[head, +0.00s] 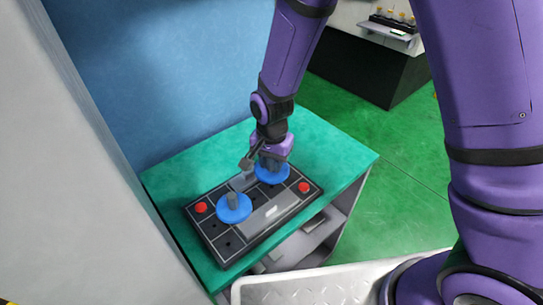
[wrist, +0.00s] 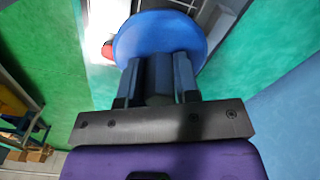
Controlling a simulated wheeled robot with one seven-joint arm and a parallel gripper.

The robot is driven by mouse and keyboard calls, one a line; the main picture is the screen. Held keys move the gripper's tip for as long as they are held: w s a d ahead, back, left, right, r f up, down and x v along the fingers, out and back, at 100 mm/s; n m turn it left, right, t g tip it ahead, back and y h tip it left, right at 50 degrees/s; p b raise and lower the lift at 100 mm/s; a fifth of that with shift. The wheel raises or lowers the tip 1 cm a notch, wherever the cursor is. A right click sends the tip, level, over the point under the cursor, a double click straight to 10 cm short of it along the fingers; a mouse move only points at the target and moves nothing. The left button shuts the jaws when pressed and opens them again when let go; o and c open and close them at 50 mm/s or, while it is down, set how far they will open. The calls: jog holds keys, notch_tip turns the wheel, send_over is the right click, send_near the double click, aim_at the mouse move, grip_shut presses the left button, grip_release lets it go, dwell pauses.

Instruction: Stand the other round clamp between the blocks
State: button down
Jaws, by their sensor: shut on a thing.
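Two round clamps, each a blue disc with a grey stem, are at the dark gridded plate (head: 222,244) on the green table. One round clamp (head: 233,209) stands on the plate at the left. My gripper (head: 272,163) is shut on the stem of the other round clamp (head: 272,174), over the plate's right back part. Its blue disc (wrist: 160,38) fills the top of the wrist view, beyond my gripper's fingers (wrist: 158,80). I cannot tell whether this disc touches the plate. Grey blocks (head: 272,214) lie on the plate; another grey block (head: 241,181) is between the discs, partly hidden.
Red knobs stand at the plate's left (head: 201,208) and right (head: 304,187). The green tabletop (head: 340,157) is clear at the right. A pale grey wall or panel (head: 95,150) rises close at the left, and a blue wall (head: 165,80) stands behind.

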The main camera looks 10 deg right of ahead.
aim_at(272, 174)
jog(key=shift+f, duration=2.45)
jog(key=c, duration=0.8)
grip_release()
jog(key=shift+r, duration=5.4)
jog(key=shift+r, duration=0.1)
